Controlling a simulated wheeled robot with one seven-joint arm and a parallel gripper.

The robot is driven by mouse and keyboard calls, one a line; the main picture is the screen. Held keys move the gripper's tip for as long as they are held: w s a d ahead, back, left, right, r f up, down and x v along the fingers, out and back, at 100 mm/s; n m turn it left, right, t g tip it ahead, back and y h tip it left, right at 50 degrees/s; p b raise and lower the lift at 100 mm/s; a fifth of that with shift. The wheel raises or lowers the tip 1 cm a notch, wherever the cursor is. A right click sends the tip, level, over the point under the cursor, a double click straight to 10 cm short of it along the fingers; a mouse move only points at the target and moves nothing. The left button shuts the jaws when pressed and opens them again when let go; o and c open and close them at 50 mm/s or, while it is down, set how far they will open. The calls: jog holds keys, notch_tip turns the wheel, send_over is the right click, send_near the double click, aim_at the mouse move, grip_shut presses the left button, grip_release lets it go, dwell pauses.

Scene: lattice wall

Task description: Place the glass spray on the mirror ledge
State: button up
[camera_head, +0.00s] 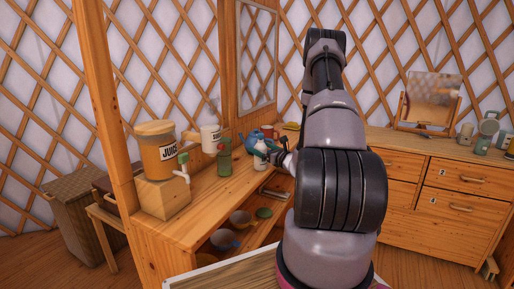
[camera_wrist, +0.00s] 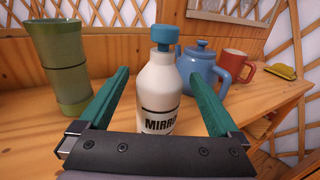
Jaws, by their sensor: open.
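The glass spray is a white bottle (camera_wrist: 159,90) with a blue cap and a label reading "MIRRO", partly cut off. It stands upright on the wooden counter (camera_head: 208,196); in the head view it is small (camera_head: 259,163), beside my gripper (camera_head: 273,157). In the wrist view my open gripper (camera_wrist: 157,75) has a teal finger on each side of the bottle, with gaps showing. The bottle's base is hidden behind the gripper body. A tilting mirror (camera_head: 431,98) stands on the drawer cabinet at right; its low ledge (camera_head: 424,132) holds a thin dark item.
A green cup (camera_wrist: 58,65) stands left of the bottle. A blue teapot (camera_wrist: 200,70) and a red mug (camera_wrist: 236,66) stand behind it at right. A juice dispenser (camera_head: 157,157) is nearer. Several cups stand on the cabinet (camera_head: 400,147) right of the mirror.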

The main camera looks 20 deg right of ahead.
jog(key=v, duration=0.7)
jog(key=shift+s, duration=0.2)
jog(key=s+a+r+n+g+y, duration=0.2)
jog(key=a+r+n+g+y, duration=0.3)
jog(key=a+r+n+y, duration=0.6)
jog(key=s+a+r+n+g+h, duration=0.1)
jog(key=s+a+r+n+g, duration=0.6)
jog(key=a, duration=0.5)
jog(key=s+a+r+n+g+h, duration=0.1)
jog(key=s+r+n+g+h, duration=0.15)
jog(key=s, duration=0.25)
jog(key=s+a+r+n+g+h, duration=0.1)
jog(key=s+a+r+n+h, duration=0.1)
jog(key=s+n+h, duration=0.3)
jog(key=s+d+r+n+t+h, duration=0.4)
jog(key=s+d+r+t, duration=0.1)
jog(key=r, duration=0.3)
jog(key=shift+s+d+r, duration=0.2)
jog(key=shift+s, duration=0.65)
